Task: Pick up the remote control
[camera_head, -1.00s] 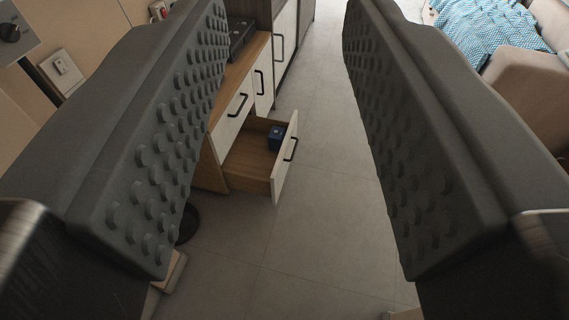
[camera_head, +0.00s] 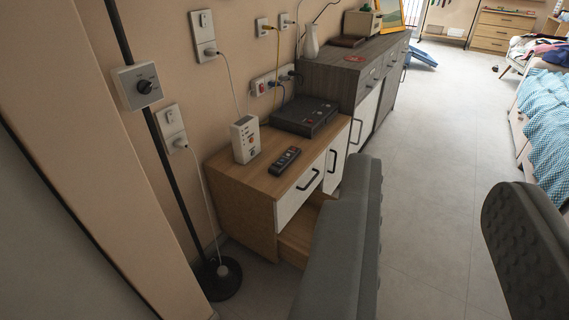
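The remote control (camera_head: 285,161) is dark with small buttons, one of them red. It lies flat on the top of a low wooden cabinet (camera_head: 238,182), near its front edge. My gripper (camera_head: 431,195) is open and empty, its two grey padded fingers wide apart. The fingers are at the right of the view, nearer to me than the cabinet, and the remote is clear to the left of both. The left finger hides the lower front of the cabinet and most of its open drawer.
A white box (camera_head: 245,139) and a black flat device (camera_head: 303,117) stand close behind the remote. A black lamp pole with a round base (camera_head: 219,278) rises left of the cabinet. A grey sideboard (camera_head: 341,75) stands beyond. The floor (camera_head: 428,130) at right is clear.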

